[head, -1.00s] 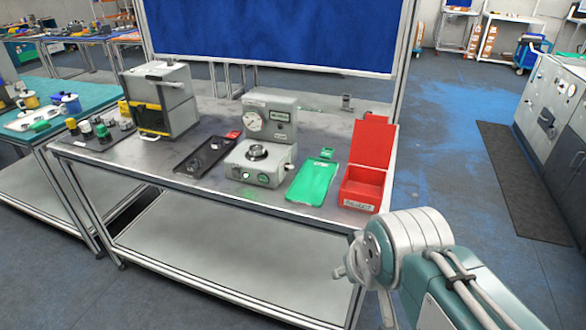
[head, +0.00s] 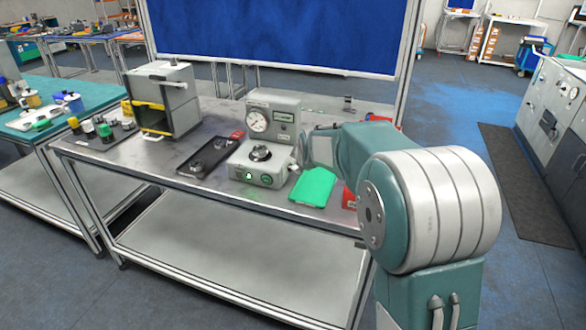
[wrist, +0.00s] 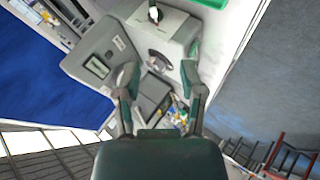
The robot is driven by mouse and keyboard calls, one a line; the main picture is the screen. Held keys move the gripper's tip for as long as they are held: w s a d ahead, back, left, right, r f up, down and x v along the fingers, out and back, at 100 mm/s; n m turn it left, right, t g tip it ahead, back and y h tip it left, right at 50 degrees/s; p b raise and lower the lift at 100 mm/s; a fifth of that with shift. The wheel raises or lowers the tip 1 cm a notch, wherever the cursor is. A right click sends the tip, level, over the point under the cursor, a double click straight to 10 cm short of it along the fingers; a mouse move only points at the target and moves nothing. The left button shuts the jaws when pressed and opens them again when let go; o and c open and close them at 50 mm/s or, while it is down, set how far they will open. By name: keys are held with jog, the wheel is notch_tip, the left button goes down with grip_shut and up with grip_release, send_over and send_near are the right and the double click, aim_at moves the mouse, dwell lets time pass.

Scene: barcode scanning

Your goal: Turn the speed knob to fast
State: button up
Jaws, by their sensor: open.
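The grey machine (head: 258,162) stands on the table with a round gauge, a display and a black ring on its lower block. In the wrist view its display (wrist: 97,66) is at left. A small dark knob with a white mark (wrist: 155,14) shows on the block's side at the top; I cannot read any label on it. My gripper (wrist: 160,74) is open and empty, its two fingers spread over the machine, with the knob beyond the fingertips.
A black tray (head: 208,160) lies left of the machine. A grey cabinet (head: 163,100) stands farther left. A blue board (head: 280,35) rises behind the table.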

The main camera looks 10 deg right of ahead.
jog(key=n, duration=0.2)
send_near(294, 168)
jog(key=shift+t, duration=0.3)
jog(key=x, duration=1)
jog(key=shift+s+f, duration=0.1)
jog(key=shift+f, duration=0.2)
grip_shut()
